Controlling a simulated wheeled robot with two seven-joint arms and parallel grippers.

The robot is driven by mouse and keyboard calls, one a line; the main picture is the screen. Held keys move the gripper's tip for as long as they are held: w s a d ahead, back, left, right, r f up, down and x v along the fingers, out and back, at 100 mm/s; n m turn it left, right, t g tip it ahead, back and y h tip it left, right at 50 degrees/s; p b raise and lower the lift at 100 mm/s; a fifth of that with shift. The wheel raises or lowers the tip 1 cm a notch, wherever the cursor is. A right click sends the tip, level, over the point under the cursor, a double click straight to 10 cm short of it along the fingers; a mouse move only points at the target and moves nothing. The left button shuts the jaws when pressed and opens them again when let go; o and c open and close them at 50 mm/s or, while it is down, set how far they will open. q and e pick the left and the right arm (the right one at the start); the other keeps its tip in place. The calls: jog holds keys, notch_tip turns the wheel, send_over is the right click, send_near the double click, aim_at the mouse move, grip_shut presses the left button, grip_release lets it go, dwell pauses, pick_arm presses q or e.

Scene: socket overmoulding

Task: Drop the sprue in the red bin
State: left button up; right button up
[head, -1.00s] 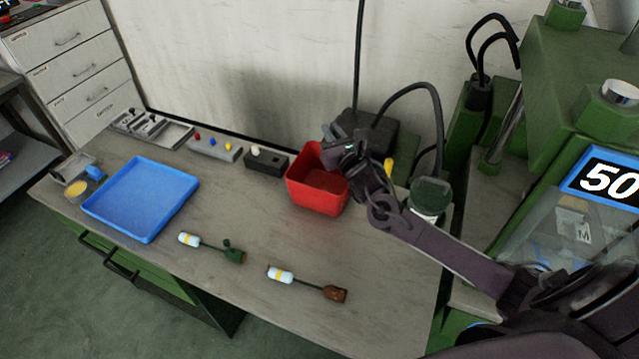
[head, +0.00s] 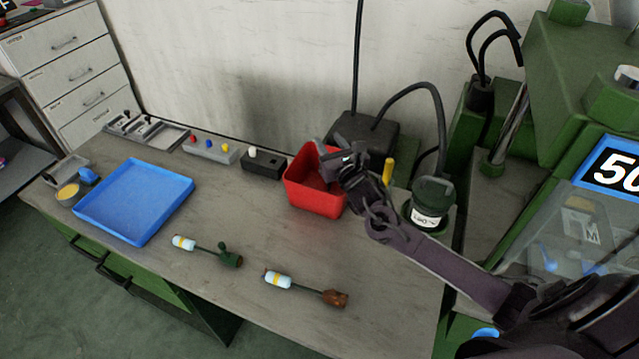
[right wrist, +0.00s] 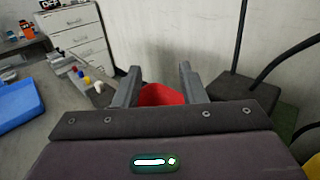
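The red bin (head: 318,199) stands on the workbench in the middle of the head view. My right gripper (head: 336,158) is above the bin's right side, and its arm comes in from the lower right. In the right wrist view, my right gripper's two fingers (right wrist: 158,84) are wide apart with nothing between them. Part of the red bin (right wrist: 162,95) shows beyond and between them. I see no separate sprue in either view. Most of the bin's inside is hidden by its walls and my gripper. My left gripper is not in view.
Two white-and-yellow handled pieces lie in front on the bench, one with a green end (head: 229,259), one with a brown end (head: 335,298). A blue tray (head: 135,203) is at the left. A dark jar (head: 432,197) and black cables stand right of the bin.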

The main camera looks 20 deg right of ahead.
jog(key=s+b, duration=0.1)
jog(key=s, duration=0.6)
jog(key=shift+s+a, duration=0.2)
jog(key=shift+s, duration=0.2)
jog(key=shift+f, duration=0.1)
